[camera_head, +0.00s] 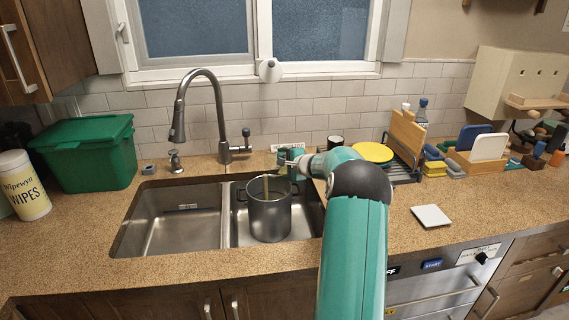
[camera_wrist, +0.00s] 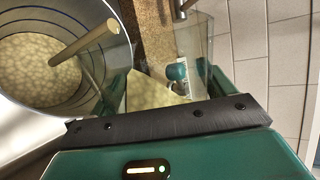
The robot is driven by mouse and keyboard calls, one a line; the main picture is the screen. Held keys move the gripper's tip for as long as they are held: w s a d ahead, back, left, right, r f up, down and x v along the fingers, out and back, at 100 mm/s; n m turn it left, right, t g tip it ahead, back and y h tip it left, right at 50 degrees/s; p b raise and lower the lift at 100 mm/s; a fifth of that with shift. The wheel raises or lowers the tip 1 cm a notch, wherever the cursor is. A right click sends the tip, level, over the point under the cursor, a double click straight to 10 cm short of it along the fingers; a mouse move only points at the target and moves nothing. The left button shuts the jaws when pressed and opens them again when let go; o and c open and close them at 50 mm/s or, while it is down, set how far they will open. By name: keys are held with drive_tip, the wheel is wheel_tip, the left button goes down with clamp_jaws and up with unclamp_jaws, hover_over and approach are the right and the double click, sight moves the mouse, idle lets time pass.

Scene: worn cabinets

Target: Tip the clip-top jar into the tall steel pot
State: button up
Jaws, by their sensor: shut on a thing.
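The tall steel pot (camera_head: 269,218) stands upright in the right sink basin. The wrist view shows its inside wall (camera_wrist: 112,62) at the left, with pale, lumpy contents and a tan stick-like thing (camera_wrist: 90,40) slanting out. My gripper (camera_head: 289,161) is beside the pot's rim, at its back right. It is shut on the clip-top jar (camera_wrist: 195,45), a clear vessel between the green fingers with cream-coloured matter low in it. The jar looks tilted, but its mouth is hard to make out. In the head view my gripper and arm largely hide the jar.
The grey faucet (camera_head: 212,100) rises behind the sink, left of the pot. A green bin (camera_head: 85,155) and wipes tub (camera_head: 22,185) stand at the left. A dish rack (camera_head: 405,165) with a yellow plate (camera_head: 372,152) is at the right. A white square (camera_head: 431,216) lies on the right counter.

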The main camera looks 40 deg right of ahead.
idle(0.3)
drive_tip(key=shift+a+f+n+h, duration=0.2)
drive_tip(key=shift+f+n+h, duration=0.05)
drive_tip(key=shift+n+h, duration=0.15)
drive_tip(key=shift+w+a+f+n, duration=0.1)
drive_tip(key=shift+a+f+n, duration=0.1)
drive_tip(key=shift+n, duration=0.2)
drive_tip(key=shift+r+h, duration=0.15)
drive_tip(key=shift+h, duration=0.15)
drive_tip(key=shift+a+r+n, duration=0.15)
drive_tip(key=shift+a+n, duration=0.1)
drive_tip(key=shift+n, duration=0.05)
